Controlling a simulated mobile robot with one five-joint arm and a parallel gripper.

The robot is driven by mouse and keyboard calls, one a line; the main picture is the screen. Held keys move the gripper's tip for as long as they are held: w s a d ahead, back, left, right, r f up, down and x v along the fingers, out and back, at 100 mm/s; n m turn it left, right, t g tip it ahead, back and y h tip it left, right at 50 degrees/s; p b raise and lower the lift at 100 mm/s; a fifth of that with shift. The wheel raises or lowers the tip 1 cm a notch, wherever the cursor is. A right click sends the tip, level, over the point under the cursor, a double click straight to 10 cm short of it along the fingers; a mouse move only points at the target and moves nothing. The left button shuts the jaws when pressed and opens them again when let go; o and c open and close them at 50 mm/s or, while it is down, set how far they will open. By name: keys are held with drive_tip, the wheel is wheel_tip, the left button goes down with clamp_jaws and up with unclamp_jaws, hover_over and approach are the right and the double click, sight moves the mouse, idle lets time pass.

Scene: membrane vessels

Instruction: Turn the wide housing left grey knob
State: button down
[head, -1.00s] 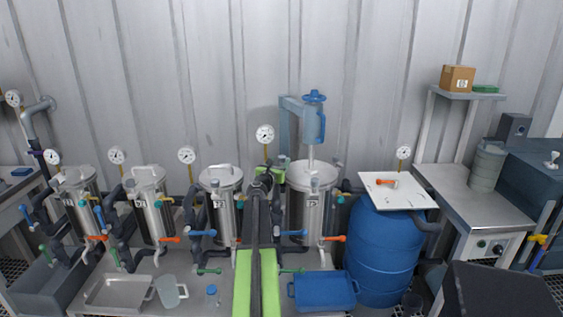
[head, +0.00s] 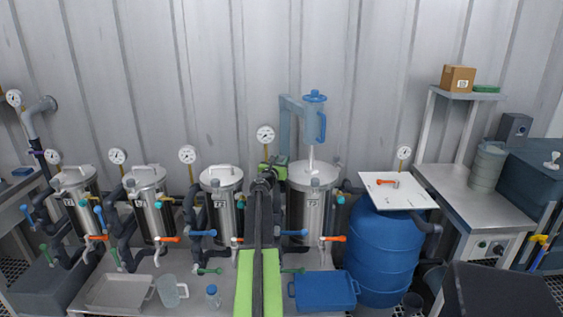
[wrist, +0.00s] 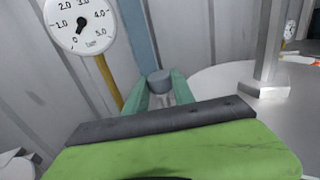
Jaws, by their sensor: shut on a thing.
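The wide housing (head: 303,210) is a steel cylinder with a flat lid, right of my arm in the head view. Its lid (wrist: 225,82) and upright handle post (wrist: 266,50) show at the right of the wrist view. The grey knob (wrist: 160,78) is a small round cap at the lid's left side. My gripper (wrist: 160,92) is shut on it, with a green finger on each side. In the head view my gripper (head: 270,168) is at the housing's upper left, and my arm hides the knob there.
A pressure gauge (wrist: 81,22) on a brass stem stands close left of the knob. A narrower steel vessel (head: 222,205) stands left of my arm. A blue tray (head: 325,290) lies in front.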

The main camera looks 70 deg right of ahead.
drive_tip(key=m+g, duration=0.1)
drive_tip(key=g, duration=0.1)
drive_tip(key=w+m+g, duration=0.1)
drive_tip(key=g, duration=0.1)
drive_tip(key=shift+d+m, duration=0.2)
drive_tip(key=shift+m, duration=0.2)
drive_tip(key=shift+s+a+m+g+y, duration=0.1)
drive_tip(key=shift+m+g+y, duration=0.15)
drive_tip(key=shift+m+g, duration=0.4)
drive_tip(key=shift+s+a+m+g+y, duration=0.1)
drive_tip(key=shift+m+g+y, duration=0.15)
drive_tip(key=shift+g, duration=0.7)
drive_tip(key=c, duration=1.1)
unclamp_jaws()
drive_tip(key=shift+o, duration=0.2)
